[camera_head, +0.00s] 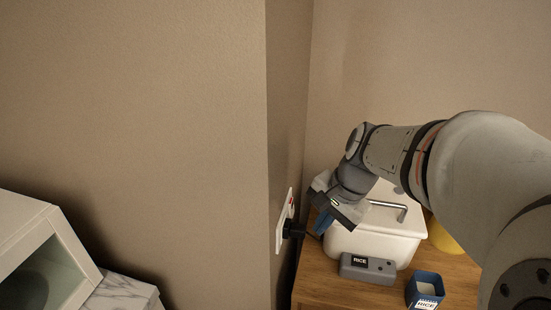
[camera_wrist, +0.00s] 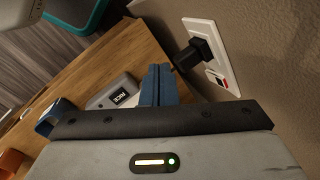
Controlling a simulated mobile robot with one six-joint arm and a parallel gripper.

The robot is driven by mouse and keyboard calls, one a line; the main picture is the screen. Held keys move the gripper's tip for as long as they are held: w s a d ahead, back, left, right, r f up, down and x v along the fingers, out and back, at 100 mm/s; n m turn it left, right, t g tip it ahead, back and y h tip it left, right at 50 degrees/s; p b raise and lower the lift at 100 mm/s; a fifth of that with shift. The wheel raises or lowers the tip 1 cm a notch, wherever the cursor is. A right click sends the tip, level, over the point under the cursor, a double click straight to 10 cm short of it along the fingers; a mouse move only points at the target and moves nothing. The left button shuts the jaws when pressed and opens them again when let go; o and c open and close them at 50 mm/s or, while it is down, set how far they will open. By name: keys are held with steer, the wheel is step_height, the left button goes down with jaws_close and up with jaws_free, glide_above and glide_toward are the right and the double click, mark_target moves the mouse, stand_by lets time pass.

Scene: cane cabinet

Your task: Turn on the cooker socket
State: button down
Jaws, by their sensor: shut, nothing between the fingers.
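The cooker socket (camera_head: 286,222) is a white plate on the side face of the wall corner, with a black plug (camera_head: 293,230) in it and a red mark near its top. In the wrist view the socket (camera_wrist: 214,42) is at the upper right, with the plug (camera_wrist: 196,54) in it and a small red-marked switch (camera_wrist: 217,78) beside the plug. My gripper (camera_wrist: 158,72) shows there as two blue fingers shut together, empty, left of the switch and apart from it. In the head view my gripper (camera_head: 322,222) is right of the socket, close to the plate.
A white rice cooker (camera_head: 375,245) with a metal handle stands on the wooden counter (camera_head: 320,285), its grey RICE panel in front. A blue RICE box (camera_head: 425,290) is at the front right. A white cabinet (camera_head: 45,250) and marble top are at the left.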

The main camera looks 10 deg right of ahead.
mark_target(292, 208)
steer(key=w+d+f+m+t+y, duration=0.1)
steer(key=w+d+m+y, duration=0.3)
steer(key=w+m, duration=0.7)
steer(key=shift+w+d+f+m+p, duration=0.15)
steer(key=shift+w+d+m+p, duration=0.15)
steer(key=shift+d+m, duration=0.45)
steer(key=p+x, duration=0.1)
steer(key=x, duration=0.9)
steer(key=shift+a, duration=0.1)
